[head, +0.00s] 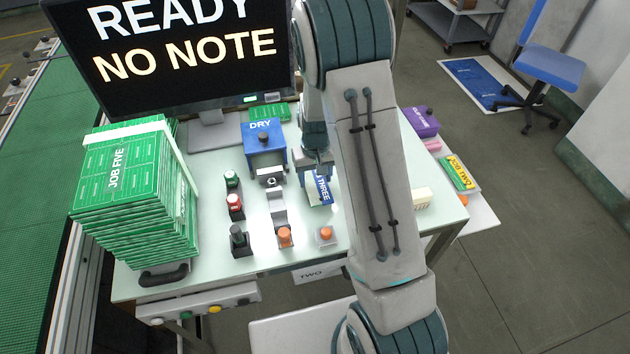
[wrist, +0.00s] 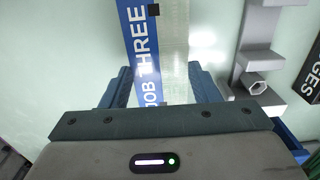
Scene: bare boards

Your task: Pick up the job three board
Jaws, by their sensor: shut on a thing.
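The job three board is a flat piece with a blue band lettered "JOB THREE" along one side and a pale, shiny strip beside it. In the wrist view the board (wrist: 173,50) runs between the two fingers of my gripper (wrist: 160,84), which are shut on its edges. In the head view the board (head: 321,190) shows its "THREE" end at the middle of the pale table, below my gripper (head: 316,168), partly hidden by my arm. I cannot tell whether it touches the tabletop.
A tall stack of green job five boards (head: 120,175) stands at the left of the table (head: 215,262). A blue "DRY" box (head: 264,145), a grey stand (head: 278,205) and several coloured-top pieces stand left of my gripper. A monitor (head: 190,60) reading "READY NO NOTE" rises behind.

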